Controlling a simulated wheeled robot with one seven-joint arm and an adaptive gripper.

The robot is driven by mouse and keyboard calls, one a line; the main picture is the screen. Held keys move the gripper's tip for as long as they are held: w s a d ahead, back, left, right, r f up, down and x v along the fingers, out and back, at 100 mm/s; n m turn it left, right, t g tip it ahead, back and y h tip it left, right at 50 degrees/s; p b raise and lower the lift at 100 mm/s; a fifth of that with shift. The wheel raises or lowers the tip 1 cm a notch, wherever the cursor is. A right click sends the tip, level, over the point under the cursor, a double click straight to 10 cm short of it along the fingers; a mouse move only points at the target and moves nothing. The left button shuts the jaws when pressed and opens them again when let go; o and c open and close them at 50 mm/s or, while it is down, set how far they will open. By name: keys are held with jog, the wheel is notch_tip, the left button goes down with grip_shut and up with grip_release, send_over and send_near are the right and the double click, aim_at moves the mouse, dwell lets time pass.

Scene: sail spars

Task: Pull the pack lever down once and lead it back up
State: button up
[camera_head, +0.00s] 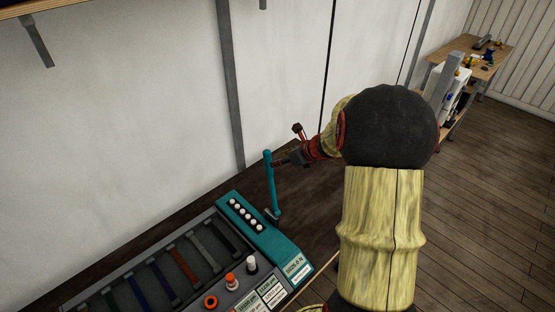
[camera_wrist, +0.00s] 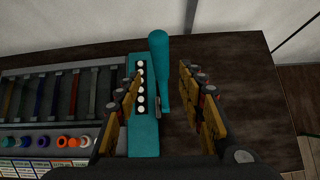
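The pack lever (camera_head: 271,182) is a teal bar that stands up, nearly upright, from the right side of the teal unit (camera_head: 285,248). In the wrist view the lever (camera_wrist: 160,62) rises between my two fingers, its thick rounded end toward the top of the picture. My gripper (camera_wrist: 160,85) is open there, with a visible gap to the lever on each side. In the head view my gripper (camera_head: 284,160) is at the lever's upper part, coming from the right. One finger points up; whether anything touches the lever is hidden there.
A row of white buttons (camera_head: 245,215) is on the teal unit. To its left is a grey rack (camera_head: 135,262) with coloured strips in slots; orange and white knobs (camera_head: 231,281) and labels lie in front. A wall stands behind. The dark bench top (camera_wrist: 240,80) is clear right of the lever.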

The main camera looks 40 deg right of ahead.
aim_at(271, 173)
jog(key=b+x, duration=0.3)
jog(key=x, duration=0.6)
jog(key=shift+s+f+b, duration=0.1)
jog(key=shift+b, duration=0.2)
jog(key=shift+w, duration=0.2)
jog(key=shift+c, duration=0.9)
jog(key=shift+s, duration=0.15)
jog(key=shift+c, duration=1.2)
grip_shut()
